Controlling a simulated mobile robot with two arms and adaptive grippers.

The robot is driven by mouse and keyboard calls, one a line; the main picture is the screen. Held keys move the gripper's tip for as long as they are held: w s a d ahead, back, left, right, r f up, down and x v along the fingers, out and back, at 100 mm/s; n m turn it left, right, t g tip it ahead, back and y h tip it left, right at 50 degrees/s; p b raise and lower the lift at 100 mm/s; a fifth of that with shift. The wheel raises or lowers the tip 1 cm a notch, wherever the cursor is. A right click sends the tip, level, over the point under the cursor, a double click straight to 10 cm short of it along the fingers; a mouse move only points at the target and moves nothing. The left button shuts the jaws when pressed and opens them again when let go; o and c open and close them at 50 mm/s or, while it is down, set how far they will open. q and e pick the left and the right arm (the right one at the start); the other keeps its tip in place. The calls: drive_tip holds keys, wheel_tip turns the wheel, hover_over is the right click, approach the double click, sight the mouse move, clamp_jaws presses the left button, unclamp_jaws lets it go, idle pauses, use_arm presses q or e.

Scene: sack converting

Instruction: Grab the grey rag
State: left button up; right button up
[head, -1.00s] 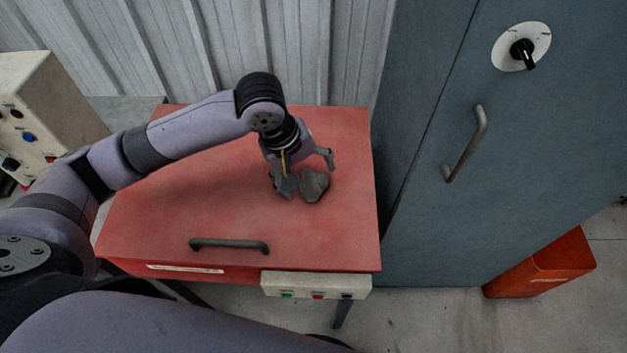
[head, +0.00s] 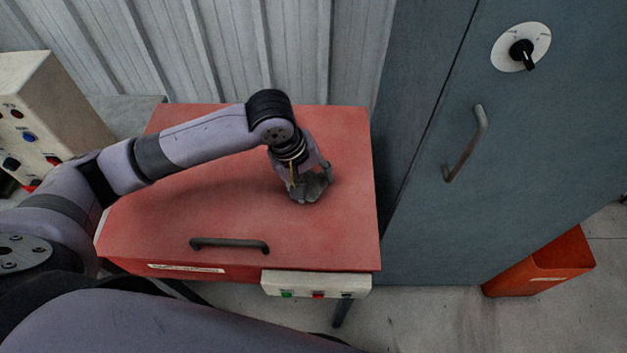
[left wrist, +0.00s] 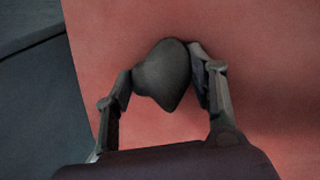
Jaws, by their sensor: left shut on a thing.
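The grey rag (head: 316,186) is a small crumpled lump on the red lid of a machine (head: 200,215), right of the lid's middle. In the left wrist view the rag (left wrist: 163,75) sits between the fingertips, dark grey and coming to a point towards the palm. My left gripper (head: 309,188) is down at the lid and shut on the rag, with a finger on each side; it also shows in the left wrist view (left wrist: 162,76). The fingers hide part of the rag in the head view. My right gripper is not in view.
A dark bar handle (head: 229,245) and a button strip (head: 315,286) are at the lid's front. A blue-grey cabinet (head: 430,230) with a handle (head: 467,145) stands close on the right. A button box (head: 50,110) is at left. The lid around the rag is clear.

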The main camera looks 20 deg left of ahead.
use_arm(q)
drive_tip(key=c, duration=0.4)
